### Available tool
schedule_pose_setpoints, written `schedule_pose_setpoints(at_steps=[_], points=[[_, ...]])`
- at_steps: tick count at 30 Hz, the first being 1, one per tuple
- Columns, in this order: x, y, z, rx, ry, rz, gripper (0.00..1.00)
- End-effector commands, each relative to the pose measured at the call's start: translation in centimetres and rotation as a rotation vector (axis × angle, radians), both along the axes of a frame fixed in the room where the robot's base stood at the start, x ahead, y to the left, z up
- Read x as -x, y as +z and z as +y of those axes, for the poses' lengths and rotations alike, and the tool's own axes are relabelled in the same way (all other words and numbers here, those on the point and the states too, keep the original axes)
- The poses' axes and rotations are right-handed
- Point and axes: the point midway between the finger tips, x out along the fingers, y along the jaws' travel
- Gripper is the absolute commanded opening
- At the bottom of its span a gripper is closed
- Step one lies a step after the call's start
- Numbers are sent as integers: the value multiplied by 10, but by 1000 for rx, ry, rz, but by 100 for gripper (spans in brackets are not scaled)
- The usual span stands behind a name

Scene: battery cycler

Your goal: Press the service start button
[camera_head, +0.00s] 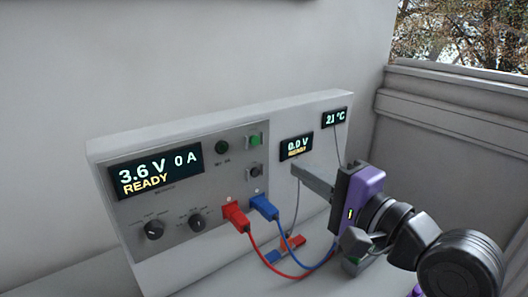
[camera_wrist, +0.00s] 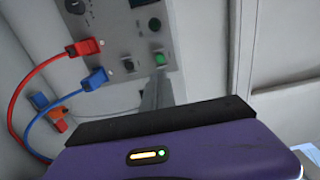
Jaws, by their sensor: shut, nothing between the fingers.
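The green button (camera_wrist: 159,59) and the black button (camera_wrist: 128,66) also show in the wrist view. My gripper (camera_head: 294,168) is shut and empty, its fingers pointing toward the panel from the right. In the head view the tips are right of both buttons, apart from them. In the wrist view the fingertips (camera_wrist: 160,72) line up just below the green button; whether they touch it cannot be told there.
A large display (camera_head: 157,172) reads 3.6 V, 0 A, READY; a smaller one (camera_head: 296,147) reads 0.0 V. Two knobs and a dark green lamp (camera_head: 222,147) are on the panel. Red (camera_head: 236,215) and blue (camera_head: 264,207) plugs with cables stick out below the buttons.

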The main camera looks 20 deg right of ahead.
Motion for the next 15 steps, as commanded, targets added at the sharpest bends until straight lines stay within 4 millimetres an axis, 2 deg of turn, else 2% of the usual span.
schedule_pose_setpoints(at_steps=[15], points=[[-92, 1, 27, 0, 1, 1, 0]])
